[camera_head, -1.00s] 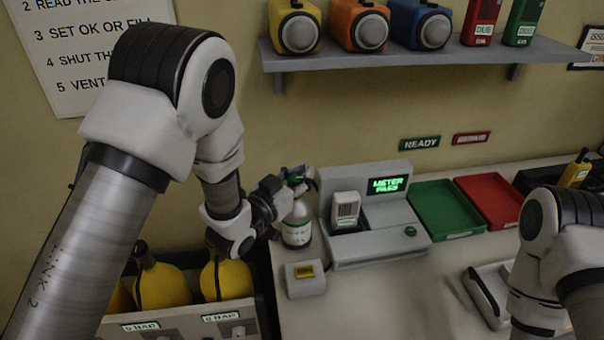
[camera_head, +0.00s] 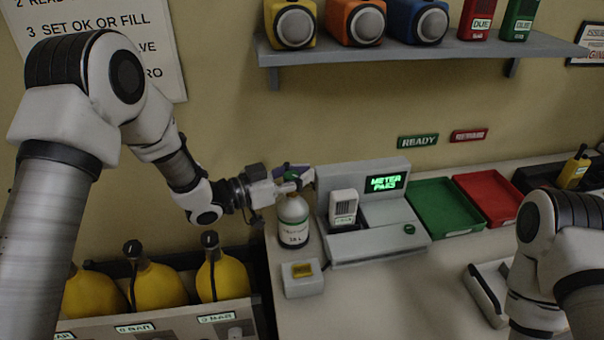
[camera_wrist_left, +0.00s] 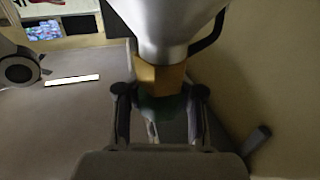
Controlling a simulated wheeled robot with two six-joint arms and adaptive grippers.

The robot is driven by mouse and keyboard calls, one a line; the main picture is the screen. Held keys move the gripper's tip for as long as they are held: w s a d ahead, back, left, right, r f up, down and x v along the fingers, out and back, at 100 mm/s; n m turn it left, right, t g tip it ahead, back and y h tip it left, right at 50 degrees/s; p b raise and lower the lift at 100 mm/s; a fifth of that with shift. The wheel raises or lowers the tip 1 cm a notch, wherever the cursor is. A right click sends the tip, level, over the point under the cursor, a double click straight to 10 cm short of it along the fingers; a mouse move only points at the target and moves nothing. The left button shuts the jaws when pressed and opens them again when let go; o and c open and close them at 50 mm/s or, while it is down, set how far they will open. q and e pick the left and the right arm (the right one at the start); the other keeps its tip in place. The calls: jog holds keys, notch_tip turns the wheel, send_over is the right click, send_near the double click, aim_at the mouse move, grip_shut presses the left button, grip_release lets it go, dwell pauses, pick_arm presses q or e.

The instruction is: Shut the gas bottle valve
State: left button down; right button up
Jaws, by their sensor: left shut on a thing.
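The small gas bottle (camera_head: 293,222), grey with a white label band, stands upright on the counter left of the meter station. Its green valve knob (camera_head: 290,174) is on top, partly covered by my left gripper (camera_head: 293,181). The left gripper reaches in from the left and is shut on the knob. In the left wrist view the gripper fingers (camera_wrist_left: 159,100) sit either side of the dark green knob (camera_wrist_left: 160,108), with the brass valve body (camera_wrist_left: 160,76) and silver bottle (camera_wrist_left: 165,30) beyond. My right arm shows at the right, but its gripper is not seen.
The meter station (camera_head: 375,243) shows "METER PASS" and holds a white handheld meter (camera_head: 343,207). A small grey box (camera_head: 302,279) stands in front of the bottle. Green (camera_head: 440,208) and red (camera_head: 490,200) trays lie right. Yellow bottles (camera_head: 222,277) stand in a rack at left.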

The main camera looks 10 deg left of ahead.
pick_arm(q)
jog(key=m+g+h, duration=0.2)
jog(key=g, duration=0.1)
jog(key=m+g, duration=0.1)
jog(key=g, duration=0.1)
jog(key=shift+s+d+f+m+h, duration=0.2)
jog(key=shift+s+f+m+h, duration=0.1)
jog(key=shift+s+h, duration=0.1)
jog(key=m+g, duration=0.1)
jog(key=g, duration=0.1)
jog(key=m+g, duration=0.1)
jog(key=g, duration=0.1)
jog(key=shift+s+m+h+b, duration=0.2)
jog(key=shift+m+h+b, duration=0.2)
jog(key=m+g, duration=0.1)
jog(key=g, duration=0.1)
jog(key=m+g+b, duration=0.1)
jog(key=g, duration=0.1)
jog(key=m+g+b, duration=0.1)
jog(key=m+g, duration=0.1)
jog(key=shift+s+g+y, duration=0.3)
jog(key=shift+s+g, duration=0.1)
jog(key=shift+s+r+m+g+y+b, duration=0.15)
jog(key=shift+m+g+y+b, duration=0.15)
jog(key=shift+m+g, duration=0.35)
jog(key=shift+s+r+m+g+y+b, duration=0.1)
jog(key=shift+m+g+y+b, duration=0.3)
jog(key=shift+g, duration=0.35)
jog(key=shift+a, duration=0.1)
jog(key=shift+r, duration=0.1)
